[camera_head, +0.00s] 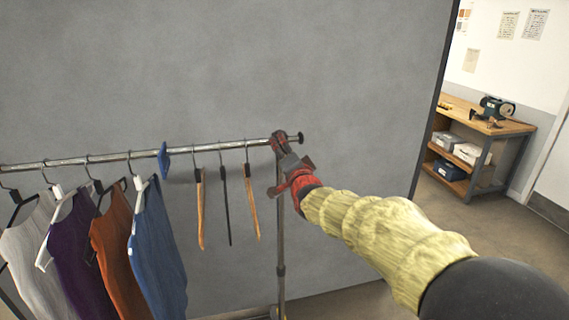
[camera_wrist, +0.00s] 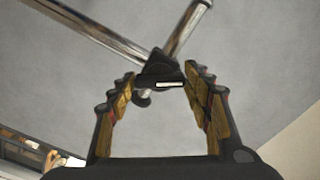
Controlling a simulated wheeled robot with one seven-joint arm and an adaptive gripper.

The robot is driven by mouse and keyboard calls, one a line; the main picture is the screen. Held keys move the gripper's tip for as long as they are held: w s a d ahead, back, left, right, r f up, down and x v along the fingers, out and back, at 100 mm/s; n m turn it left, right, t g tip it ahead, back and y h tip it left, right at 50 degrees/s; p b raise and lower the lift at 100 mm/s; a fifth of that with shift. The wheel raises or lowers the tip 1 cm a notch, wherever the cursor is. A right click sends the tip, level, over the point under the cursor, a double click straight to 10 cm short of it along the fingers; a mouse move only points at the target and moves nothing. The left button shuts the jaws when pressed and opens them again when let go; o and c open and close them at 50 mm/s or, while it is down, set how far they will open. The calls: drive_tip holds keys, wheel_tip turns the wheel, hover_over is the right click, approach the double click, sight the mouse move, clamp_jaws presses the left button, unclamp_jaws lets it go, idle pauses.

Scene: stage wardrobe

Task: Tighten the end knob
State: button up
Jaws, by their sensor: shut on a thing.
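The metal clothes rail (camera_head: 110,158) runs across the left of the head view and ends at a dark round cap (camera_head: 299,137). My gripper (camera_head: 290,166) is at the rail's right end, by the corner joint over the upright post (camera_head: 281,240). In the wrist view my gripper (camera_wrist: 160,84) has its fingers apart on either side of a dark knob-like part (camera_wrist: 158,68), which I take as the end knob. Rail and post tubes meet behind it. The finger contact is partly hidden, and I cannot tell how tight the knob is.
Several garments (camera_head: 110,225) hang at the left of the rail, with a blue tag (camera_head: 163,160) and bare hangers (camera_head: 225,195) nearer my gripper. A grey partition (camera_head: 220,70) stands close behind. A workbench (camera_head: 475,118) with a machine (camera_head: 492,108) is far right.

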drive_tip(key=shift+f+m+b, duration=0.1)
drive_tip(key=shift+m+b, duration=3.1)
drive_tip(key=shift+b, duration=0.15)
drive_tip(key=o, duration=1)
drive_tip(key=shift+o, duration=0.8)
drive_tip(key=v, duration=1.2)
